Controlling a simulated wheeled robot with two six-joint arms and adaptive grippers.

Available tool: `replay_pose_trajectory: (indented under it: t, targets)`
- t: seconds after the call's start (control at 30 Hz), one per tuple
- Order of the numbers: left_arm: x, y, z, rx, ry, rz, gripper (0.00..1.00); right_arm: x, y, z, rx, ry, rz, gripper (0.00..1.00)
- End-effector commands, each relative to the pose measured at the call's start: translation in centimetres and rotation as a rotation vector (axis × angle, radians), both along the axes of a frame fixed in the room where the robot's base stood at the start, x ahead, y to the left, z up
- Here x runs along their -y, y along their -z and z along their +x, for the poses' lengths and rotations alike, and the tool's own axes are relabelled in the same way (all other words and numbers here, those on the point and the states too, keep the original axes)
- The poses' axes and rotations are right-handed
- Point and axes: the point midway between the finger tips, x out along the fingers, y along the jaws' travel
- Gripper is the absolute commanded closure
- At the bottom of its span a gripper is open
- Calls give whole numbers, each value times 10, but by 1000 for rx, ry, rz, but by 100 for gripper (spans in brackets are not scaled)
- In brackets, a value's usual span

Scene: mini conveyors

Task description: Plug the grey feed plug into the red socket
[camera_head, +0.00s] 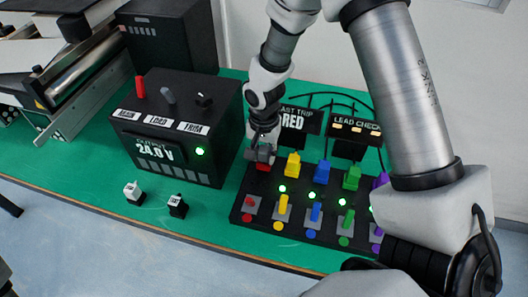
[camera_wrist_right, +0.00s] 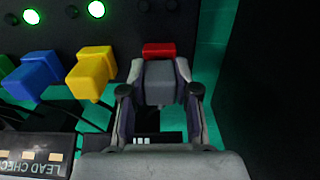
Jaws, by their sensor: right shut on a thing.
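My right gripper (camera_head: 262,152) is shut on the grey feed plug, a grey block (camera_wrist_right: 160,82) between its fingers in the wrist view. The plug is at the left end of the back row on the black board, left of the yellow plug. The red socket (camera_head: 263,168) shows just below the gripper in the head view; in the wrist view its red top (camera_wrist_right: 158,50) shows right beyond the grey plug. The two look lined up and touching or nearly so; I cannot tell how deep the plug sits. My left gripper is not in view.
Yellow (camera_head: 292,165), blue (camera_head: 321,172) and green (camera_head: 351,177) plugs stand right of the red socket, with lit green lamps before them. Coloured levers line the board's front. A black supply box (camera_head: 170,140) stands left.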

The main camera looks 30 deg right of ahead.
Motion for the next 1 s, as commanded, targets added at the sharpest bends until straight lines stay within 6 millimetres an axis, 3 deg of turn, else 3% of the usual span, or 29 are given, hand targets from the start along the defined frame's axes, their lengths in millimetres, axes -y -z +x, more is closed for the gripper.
replay_pose_trajectory:
  t: [0.37, 0.4, 0.47, 0.83, 1.0]
  targets:
    - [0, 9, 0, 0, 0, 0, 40, 0, 11, 0, 0, 0, 0, 100]
    - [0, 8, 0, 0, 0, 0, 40, 0, 10, 0, 0, 0, 0, 63]
    - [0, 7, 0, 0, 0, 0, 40, 0, 9, 0, 0, 0, 0, 42]
    - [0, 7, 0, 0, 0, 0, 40, 0, 5, 0, 1, 0, -1, 41]
    - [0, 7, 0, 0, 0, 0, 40, 0, -26, 1, 6, 1, 0, 41]
